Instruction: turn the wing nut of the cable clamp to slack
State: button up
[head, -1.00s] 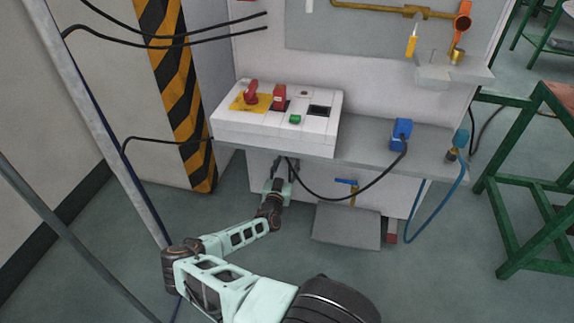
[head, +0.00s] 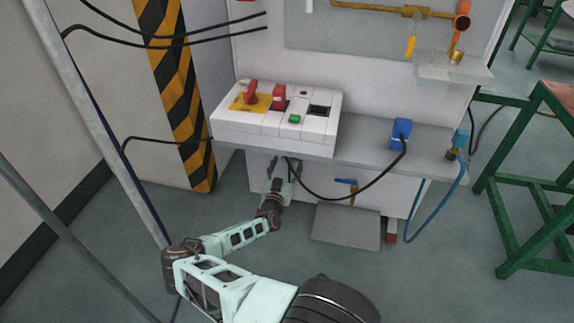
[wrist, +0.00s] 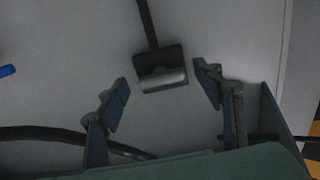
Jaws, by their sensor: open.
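My gripper (head: 284,164) reaches under the front edge of the shelf below the control box in the head view. In the wrist view my gripper (wrist: 163,88) has its two dark fingers spread apart. A small dark block with a pale rounded bar across its lower part, apparently the cable clamp (wrist: 160,68), lies on the pale panel beyond and between the fingertips. No contact shows. A black strip or cable (wrist: 147,22) runs up from it. The wing nut's wings cannot be made out clearly. In the head view the clamp is not discernible under the shelf.
The control box (head: 270,125) with red switches sits on the grey shelf (head: 365,150). A black cable (head: 345,198) hangs from the blue plug (head: 400,133) close right of my gripper. A blue-handled valve (head: 347,182) is further right. A striped post (head: 178,100) stands left.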

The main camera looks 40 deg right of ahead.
jog(key=shift+a, duration=0.1)
jog(key=v, duration=1.2)
jog(key=shift+r, duration=0.1)
